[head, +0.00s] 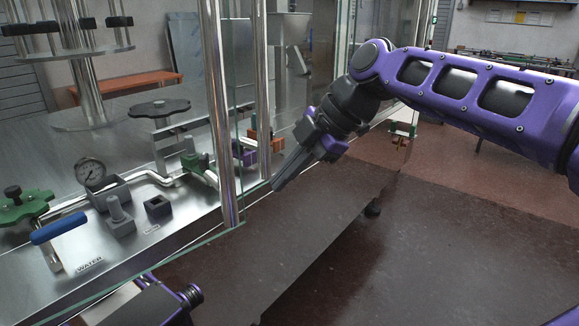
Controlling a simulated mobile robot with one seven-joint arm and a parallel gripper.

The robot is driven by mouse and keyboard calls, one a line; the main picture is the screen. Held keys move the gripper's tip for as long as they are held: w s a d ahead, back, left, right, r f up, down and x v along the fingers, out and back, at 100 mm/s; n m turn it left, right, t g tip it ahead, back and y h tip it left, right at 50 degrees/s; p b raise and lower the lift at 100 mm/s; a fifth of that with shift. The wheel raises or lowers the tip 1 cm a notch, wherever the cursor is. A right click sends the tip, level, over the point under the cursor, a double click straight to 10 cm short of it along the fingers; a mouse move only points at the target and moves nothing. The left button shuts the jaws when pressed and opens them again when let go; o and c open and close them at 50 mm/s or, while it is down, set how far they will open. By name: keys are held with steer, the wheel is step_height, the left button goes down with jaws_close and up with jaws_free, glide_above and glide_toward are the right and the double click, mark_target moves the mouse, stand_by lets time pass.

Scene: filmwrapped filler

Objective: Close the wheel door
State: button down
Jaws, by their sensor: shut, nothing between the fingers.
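The filler machine stands on the left, with clear panels between upright steel posts (219,110). A clear panel with a thin greenish edge (240,150) stands beside the front post. Another clear panel (378,40) shows farther right, behind my arm. I cannot tell which panel is the wheel door or how far open it is. My gripper (277,187) is shut and empty, pointing down and left in front of the second post. I cannot tell whether it touches anything.
The machine deck carries a gauge (90,172), a blue-handled lever (58,228) and a green knob (22,205). Reddish floor (470,240) is clear at the right. A bench (500,60) stands at the back right.

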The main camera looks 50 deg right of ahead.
steer(key=w+a+f, duration=0.1)
steer(key=w+f, duration=0.3)
steer(key=w, duration=0.2)
steer(key=shift+w+f, duration=0.15)
steer(key=shift+w, duration=0.25)
steer(key=shift+a, duration=0.1)
